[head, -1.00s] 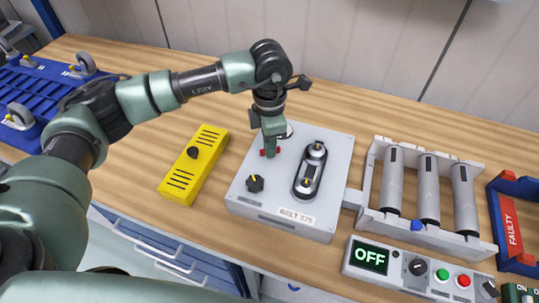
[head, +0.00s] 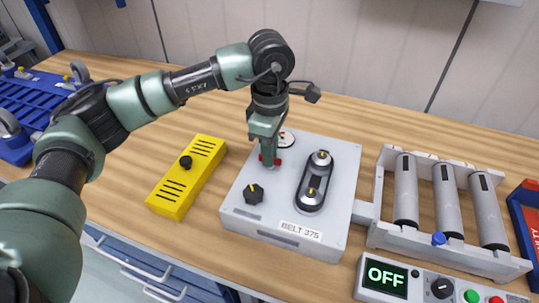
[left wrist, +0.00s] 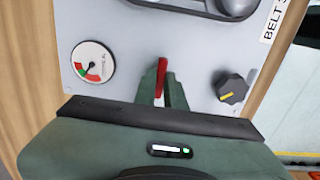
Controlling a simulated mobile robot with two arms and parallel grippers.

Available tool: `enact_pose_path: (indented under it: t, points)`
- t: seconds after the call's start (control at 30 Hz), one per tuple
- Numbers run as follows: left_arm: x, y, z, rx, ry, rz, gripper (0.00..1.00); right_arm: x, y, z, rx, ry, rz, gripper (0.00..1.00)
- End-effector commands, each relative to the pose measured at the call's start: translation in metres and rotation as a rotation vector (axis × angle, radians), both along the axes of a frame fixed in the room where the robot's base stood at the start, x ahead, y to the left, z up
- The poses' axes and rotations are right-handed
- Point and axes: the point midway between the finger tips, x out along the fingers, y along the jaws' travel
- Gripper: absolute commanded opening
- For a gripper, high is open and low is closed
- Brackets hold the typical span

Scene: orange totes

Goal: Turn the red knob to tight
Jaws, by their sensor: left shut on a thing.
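The red knob (left wrist: 162,77) sits on the grey belt box (head: 244,207), labelled BELT 375. In the head view my left gripper (head: 270,160) hides most of the knob, and red shows at both sides of the fingertips. My left gripper points down and is shut on the knob, as the left wrist view also shows. A round gauge (left wrist: 93,61) with red and green zones is beside the knob; its needle is hard to read. My right gripper is not in view.
A black knob (head: 253,194) and a belt with two pulleys (head: 315,182) are on the same box. A yellow box (head: 187,177) stands to the left. A roller frame (head: 384,232) and a control panel reading OFF (head: 387,277) are on the right.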

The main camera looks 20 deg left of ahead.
Motion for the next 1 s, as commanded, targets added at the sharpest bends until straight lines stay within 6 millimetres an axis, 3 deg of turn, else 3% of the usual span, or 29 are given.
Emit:
enact_pose_path:
  t: [0.4, 0.43, 0.5, 0.83, 1.0]
  points:
    - [0.001, -0.002, 0.002, -0.004, -0.004, -0.011, 0.00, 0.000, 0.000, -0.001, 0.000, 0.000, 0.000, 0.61]
    - [0.001, -0.001, 0.002, -0.003, -0.004, -0.011, 0.16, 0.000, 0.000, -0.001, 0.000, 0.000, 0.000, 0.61]
    - [0.000, -0.001, 0.002, -0.003, -0.003, -0.011, 0.33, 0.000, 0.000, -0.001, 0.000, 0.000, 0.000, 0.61]
    - [0.000, -0.001, 0.002, -0.001, -0.002, -0.008, 0.33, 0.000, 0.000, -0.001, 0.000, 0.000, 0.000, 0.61]
    - [0.001, -0.001, 0.021, -0.002, -0.005, -0.008, 0.33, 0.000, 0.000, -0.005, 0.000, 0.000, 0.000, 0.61]
